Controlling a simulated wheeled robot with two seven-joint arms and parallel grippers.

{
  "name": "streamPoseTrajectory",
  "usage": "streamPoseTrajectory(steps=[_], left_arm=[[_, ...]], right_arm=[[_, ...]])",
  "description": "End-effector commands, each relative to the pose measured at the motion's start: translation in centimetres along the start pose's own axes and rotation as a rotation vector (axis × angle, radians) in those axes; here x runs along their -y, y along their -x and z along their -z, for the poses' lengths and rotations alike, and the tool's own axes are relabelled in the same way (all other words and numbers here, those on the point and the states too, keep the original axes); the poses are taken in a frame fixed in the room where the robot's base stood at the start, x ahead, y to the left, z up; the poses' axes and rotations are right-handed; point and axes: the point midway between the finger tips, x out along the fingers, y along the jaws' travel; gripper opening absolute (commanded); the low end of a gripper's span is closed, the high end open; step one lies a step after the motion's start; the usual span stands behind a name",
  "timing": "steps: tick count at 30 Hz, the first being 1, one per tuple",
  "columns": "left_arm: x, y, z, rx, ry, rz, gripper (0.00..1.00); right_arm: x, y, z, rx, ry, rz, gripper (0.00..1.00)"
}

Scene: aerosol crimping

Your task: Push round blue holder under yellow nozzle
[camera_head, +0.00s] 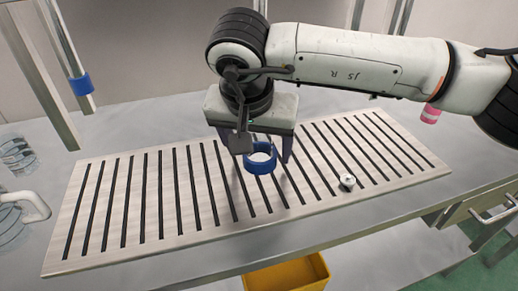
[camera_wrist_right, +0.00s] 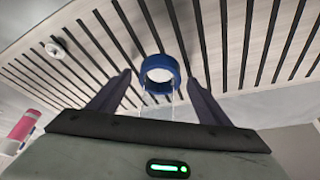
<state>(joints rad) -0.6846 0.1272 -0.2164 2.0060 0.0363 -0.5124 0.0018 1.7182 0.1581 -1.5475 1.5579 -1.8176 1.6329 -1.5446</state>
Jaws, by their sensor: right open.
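The round blue holder (camera_head: 260,171) is an open ring on the slatted board (camera_head: 150,225), right of the board's centre-left part. It also shows in the wrist view (camera_wrist_right: 160,87), near the top middle. My right gripper (camera_head: 254,150) is open and comes down from above at the holder. In the wrist view its two dark fingers (camera_wrist_right: 158,78) stand on either side of the holder, with gaps visible. I see no yellow nozzle in either view. My left gripper is not in view.
A small silver cap (camera_head: 347,181) sits on the board to the right. A blue collar (camera_head: 81,84) is on a metal post at left. A yellow bin (camera_head: 288,276) is below the table's front edge. A pink cylinder (camera_head: 431,115) is behind my right arm. The board's left part is clear.

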Motion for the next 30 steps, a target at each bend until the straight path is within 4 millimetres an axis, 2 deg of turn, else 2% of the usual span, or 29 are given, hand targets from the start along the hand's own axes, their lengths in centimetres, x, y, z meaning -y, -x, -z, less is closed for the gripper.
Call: streamPoseTrajectory(steps=[9, 13, 17, 27, 30], left_arm=[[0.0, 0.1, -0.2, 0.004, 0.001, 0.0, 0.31], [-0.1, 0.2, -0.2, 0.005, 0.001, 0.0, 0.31], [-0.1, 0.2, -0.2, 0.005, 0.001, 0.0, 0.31], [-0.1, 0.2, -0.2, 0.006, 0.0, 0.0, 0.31], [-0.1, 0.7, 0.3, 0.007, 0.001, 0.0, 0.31]], right_arm=[[0.1, 6.3, 0.1, -0.004, 0.001, 0.002, 0.71], [0.0, 8.1, 0.0, -0.002, 0.001, 0.0, 0.71], [0.0, 9.0, 0.0, -0.001, 0.001, -0.001, 0.71], [0.0, 9.2, 0.0, 0.0, 0.001, -0.001, 0.71], [0.0, 10.0, 0.3, -0.001, 0.0, -0.001, 0.71]])
